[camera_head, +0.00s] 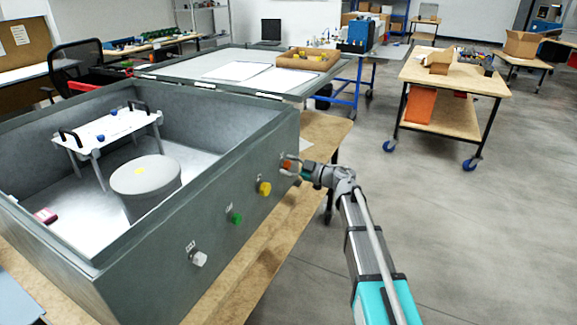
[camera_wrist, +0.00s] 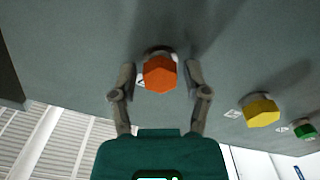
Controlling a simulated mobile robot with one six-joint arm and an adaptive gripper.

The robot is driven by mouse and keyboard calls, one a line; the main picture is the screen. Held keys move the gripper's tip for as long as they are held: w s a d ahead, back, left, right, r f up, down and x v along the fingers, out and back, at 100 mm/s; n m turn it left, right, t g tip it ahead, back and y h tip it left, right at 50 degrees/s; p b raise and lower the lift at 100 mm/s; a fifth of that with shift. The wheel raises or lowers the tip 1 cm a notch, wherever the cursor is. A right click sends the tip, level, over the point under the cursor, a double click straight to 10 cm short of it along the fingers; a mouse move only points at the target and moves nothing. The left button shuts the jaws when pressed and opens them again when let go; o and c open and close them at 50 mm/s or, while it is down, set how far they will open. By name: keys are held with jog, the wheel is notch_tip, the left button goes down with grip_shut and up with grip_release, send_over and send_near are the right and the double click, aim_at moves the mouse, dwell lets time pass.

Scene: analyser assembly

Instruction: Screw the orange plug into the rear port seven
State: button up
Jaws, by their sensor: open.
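The orange plug (camera_wrist: 160,74) sits at a round port on the grey box wall, with a dark gap and part of a collar showing behind it. In the head view the orange plug (camera_head: 286,164) is near the far end of the wall, partly hidden by the fingers. My gripper (camera_wrist: 161,78) is open, with one finger on each side of the plug. Both fingers look apart from it. In the head view my gripper (camera_head: 291,168) reaches the wall from the right. How deep the plug sits cannot be told.
A yellow plug (camera_head: 264,188), a green plug (camera_head: 236,217) and a white plug (camera_head: 198,258) stick out along the same wall. The open grey box (camera_head: 110,270) holds a white rack (camera_head: 108,128) and a grey cylinder (camera_head: 146,176).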

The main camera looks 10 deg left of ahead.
jog(key=n, duration=0.5)
jog(key=shift+s+n, duration=0.1)
jog(key=shift+n, duration=0.3)
jog(key=n, duration=0.6)
jog(key=shift+s, duration=0.1)
jog(key=shift+a, duration=0.1)
grip_shut()
jog(key=shift+b, duration=0.3)
dwell(0.7)
jog(key=shift+w+m, duration=0.2)
jog(key=shift+m, duration=0.1)
